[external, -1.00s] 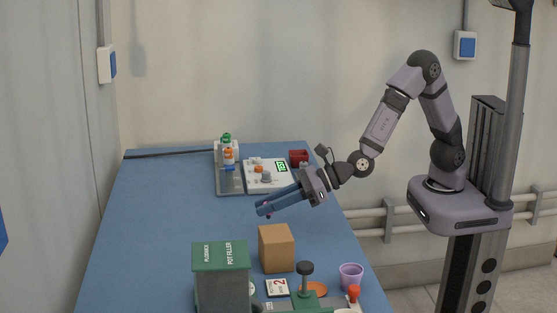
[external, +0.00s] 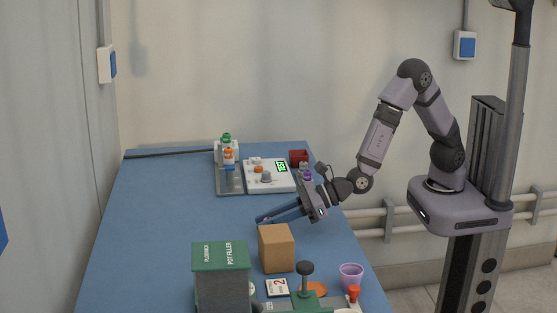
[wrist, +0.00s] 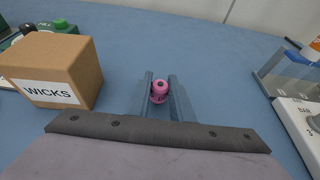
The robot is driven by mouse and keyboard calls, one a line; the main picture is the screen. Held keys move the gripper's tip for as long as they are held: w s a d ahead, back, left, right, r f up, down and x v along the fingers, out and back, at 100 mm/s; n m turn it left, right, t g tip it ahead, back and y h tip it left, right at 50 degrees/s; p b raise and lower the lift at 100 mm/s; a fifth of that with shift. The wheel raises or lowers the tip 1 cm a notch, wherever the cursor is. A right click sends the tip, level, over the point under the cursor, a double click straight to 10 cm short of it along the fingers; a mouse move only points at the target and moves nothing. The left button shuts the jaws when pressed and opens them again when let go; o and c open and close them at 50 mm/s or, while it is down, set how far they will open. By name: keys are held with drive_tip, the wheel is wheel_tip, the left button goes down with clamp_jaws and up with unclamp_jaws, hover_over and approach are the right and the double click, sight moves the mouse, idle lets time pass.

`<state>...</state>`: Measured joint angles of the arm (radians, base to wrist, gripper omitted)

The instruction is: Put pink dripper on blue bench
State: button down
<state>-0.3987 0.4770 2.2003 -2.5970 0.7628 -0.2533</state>
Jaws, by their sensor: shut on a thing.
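The pink dripper (wrist: 159,91) is a small round pink piece between the fingertips of my gripper (wrist: 160,88) in the wrist view. The jaws are shut on it. In the external view my gripper (external: 264,220) reaches left and low over the blue bench (external: 165,235), just behind the cardboard box. The dripper is mostly hidden by the fingers there. The blue bench top also fills much of the wrist view (wrist: 215,65). I cannot tell whether the dripper touches the bench.
A cardboard box (external: 277,249) labelled WICKS stands close to my fingers. A green-topped pot filler (external: 221,275) and a purple cup (external: 351,275) are at the front. A white device (external: 269,175) and a bottle rack (external: 229,178) stand at the back. The bench's left side is clear.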

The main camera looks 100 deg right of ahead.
drive_tip(key=shift+f, duration=0.15)
drive_tip(key=c, duration=1.6)
unclamp_jaws()
drive_tip(key=shift+r, duration=0.3)
drive_tip(key=v, duration=1.2)
